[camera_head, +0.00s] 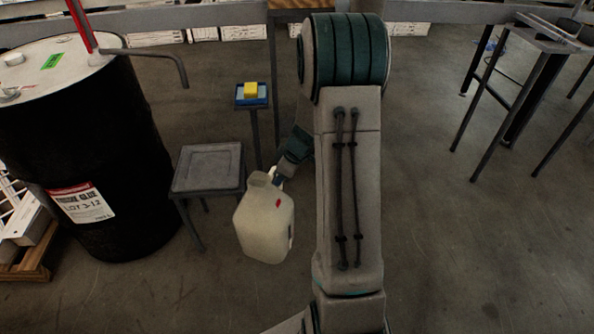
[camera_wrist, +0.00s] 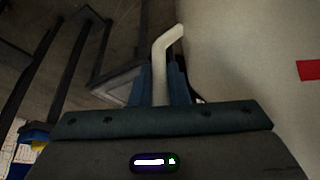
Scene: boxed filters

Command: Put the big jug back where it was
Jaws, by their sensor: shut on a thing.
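The big jug (camera_head: 264,222) is cream-white with a small red mark, in front of and to the right of a low grey stool in the head view. My gripper (camera_head: 280,178) is at its upper right and mostly hidden behind my arm. In the wrist view my gripper (camera_wrist: 160,88) has its blue fingers shut on the jug's pale handle. The jug's body (camera_wrist: 245,60) fills the right side of that view, with its red mark at the edge. The jug looks upright. I cannot tell whether its base touches the floor.
The low stool (camera_head: 208,168) has an empty top. A thin stand behind it bears a blue tray (camera_head: 240,101) with a yellow block (camera_head: 250,90). A black drum (camera_head: 85,150) stands at left, with a red-handled tool on it. A table (camera_head: 550,40) is at right.

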